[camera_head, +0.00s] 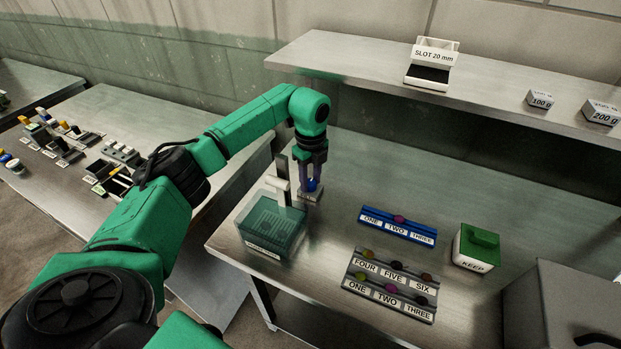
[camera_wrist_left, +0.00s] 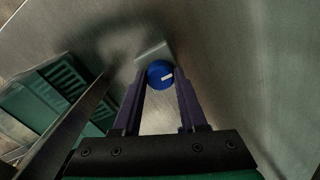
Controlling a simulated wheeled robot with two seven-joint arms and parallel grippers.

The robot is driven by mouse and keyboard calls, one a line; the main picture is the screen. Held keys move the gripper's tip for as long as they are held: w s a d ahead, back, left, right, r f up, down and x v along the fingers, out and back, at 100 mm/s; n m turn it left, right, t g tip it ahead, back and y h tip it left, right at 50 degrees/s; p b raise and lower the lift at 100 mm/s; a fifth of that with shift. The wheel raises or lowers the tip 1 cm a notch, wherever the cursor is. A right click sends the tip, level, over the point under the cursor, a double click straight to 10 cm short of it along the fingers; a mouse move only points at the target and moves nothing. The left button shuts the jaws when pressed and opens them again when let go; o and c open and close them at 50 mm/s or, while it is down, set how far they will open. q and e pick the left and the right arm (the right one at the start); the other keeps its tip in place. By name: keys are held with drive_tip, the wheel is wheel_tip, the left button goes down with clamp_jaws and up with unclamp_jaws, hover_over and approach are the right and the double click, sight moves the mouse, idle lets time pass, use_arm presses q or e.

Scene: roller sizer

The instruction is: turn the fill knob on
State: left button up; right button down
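The fill knob (camera_wrist_left: 160,75) is a round blue knob with a white mark, on a small pale base at the left part of the table. The white mark points to the right in the left wrist view. In the head view the blue knob (camera_head: 311,185) shows between the fingers of my left gripper (camera_head: 312,182). My left gripper (camera_wrist_left: 160,78) points down, its two purple fingers close against both sides of the knob. The label on the knob's base is partly hidden by the fingers. My right gripper is not in view.
A clear green bin (camera_head: 268,226) and a grey upright post (camera_head: 282,180) stand close left of the knob. Blue and grey labelled racks (camera_head: 398,226) and a green-lidded KEEP box (camera_head: 478,246) lie to the right. A shelf (camera_head: 350,65) runs behind. The table's back is clear.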

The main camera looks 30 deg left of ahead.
use_arm(q)
clamp_jaws()
drive_tip(key=shift+m, duration=0.4)
drive_tip(key=m, duration=0.2)
drive_tip(key=shift+m, duration=0.4)
drive_tip(key=m, duration=0.4)
drive_tip(key=shift+m+b, duration=0.3)
drive_tip(key=shift+b, duration=0.1)
drive_tip(key=m, duration=0.5)
drive_tip(key=shift+m+b, duration=0.45)
drive_tip(key=shift+m, duration=1.95)
